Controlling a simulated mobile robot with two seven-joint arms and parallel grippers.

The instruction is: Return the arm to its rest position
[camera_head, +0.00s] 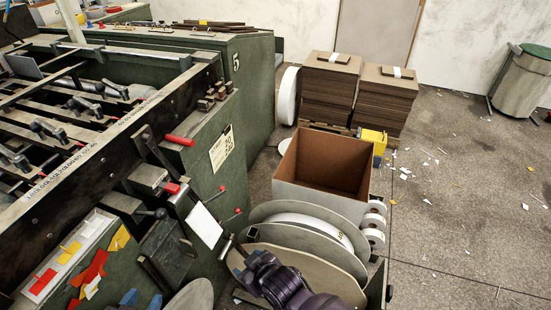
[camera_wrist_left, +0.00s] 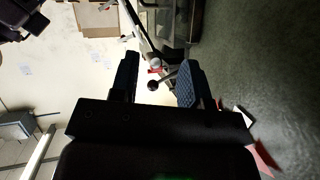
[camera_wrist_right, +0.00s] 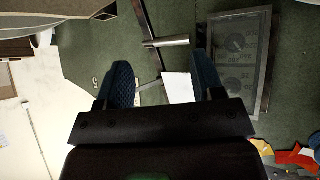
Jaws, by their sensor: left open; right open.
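My left gripper (camera_wrist_left: 157,84) is open in the left wrist view, its two dark blue ribbed fingers apart with nothing held. Beyond its fingers are a rod, a round black knob and a small red part. My right gripper (camera_wrist_right: 164,84) is open and empty in the right wrist view. A white sheet (camera_wrist_right: 179,88) on the machine's green side shows between its fingers, beyond the tips. In the head view a dark purple arm part of mine lies at the bottom middle, in front of the round discs; I cannot make out its fingertips there.
The green machine (camera_head: 215,150), with levers and red handles, fills the left. An open cardboard box (camera_head: 320,200) and grey discs (camera_head: 268,212) stand close beside it. Greyboard stacks (camera_head: 385,100) stand behind. Coloured scraps (camera_head: 95,268) lie lower left.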

